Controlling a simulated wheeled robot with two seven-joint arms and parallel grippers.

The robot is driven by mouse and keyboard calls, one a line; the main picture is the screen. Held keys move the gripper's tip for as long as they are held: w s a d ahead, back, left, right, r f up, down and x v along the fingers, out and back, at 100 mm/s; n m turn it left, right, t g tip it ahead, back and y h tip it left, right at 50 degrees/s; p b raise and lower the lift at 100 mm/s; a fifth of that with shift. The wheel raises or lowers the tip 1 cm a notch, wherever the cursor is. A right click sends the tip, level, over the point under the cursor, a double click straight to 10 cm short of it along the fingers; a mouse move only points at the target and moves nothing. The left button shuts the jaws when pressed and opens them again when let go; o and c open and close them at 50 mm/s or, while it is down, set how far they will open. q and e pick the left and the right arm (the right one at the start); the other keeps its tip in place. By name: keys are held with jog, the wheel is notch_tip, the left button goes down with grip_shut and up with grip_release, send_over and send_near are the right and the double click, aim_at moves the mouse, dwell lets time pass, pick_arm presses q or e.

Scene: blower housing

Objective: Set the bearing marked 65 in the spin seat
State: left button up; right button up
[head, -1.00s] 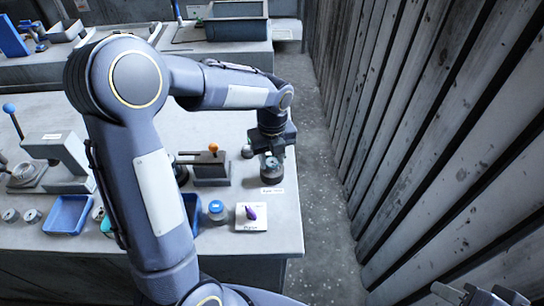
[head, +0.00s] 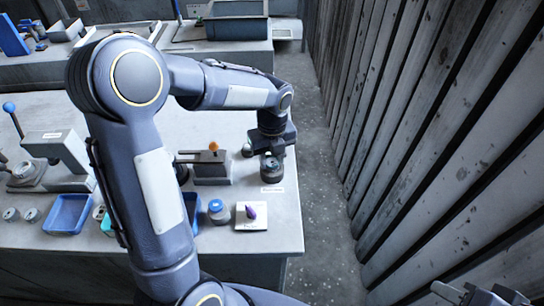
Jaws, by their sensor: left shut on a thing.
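My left gripper (head: 271,151) reaches in from above at the right end of the bench. It is shut on a small part, most likely a bearing, which the fingers mostly hide; no number can be read on it. Directly below is a dark round seat (head: 271,172) with a small white label (head: 272,189) in front of it. I cannot tell whether the part touches the seat. My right gripper (head: 480,296) shows only partly at the lower right edge, away from the bench, and its jaw opening is unclear.
A press with an orange knob (head: 213,147) stands left of the seat. A blue-topped jar (head: 217,211) and a white plate with a purple knob (head: 251,214) are in front. A blue tray (head: 69,214) lies at left. A plank wall (head: 430,130) rises at right.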

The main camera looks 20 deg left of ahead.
pick_arm(q)
jog(key=shift+f, duration=0.3)
jog(key=o, duration=1.6)
jog(key=shift+c, duration=0.2)
notch_tip(320, 180, up, 8)
jog(key=p, duration=0.6)
jog(key=shift+f, duration=0.2)
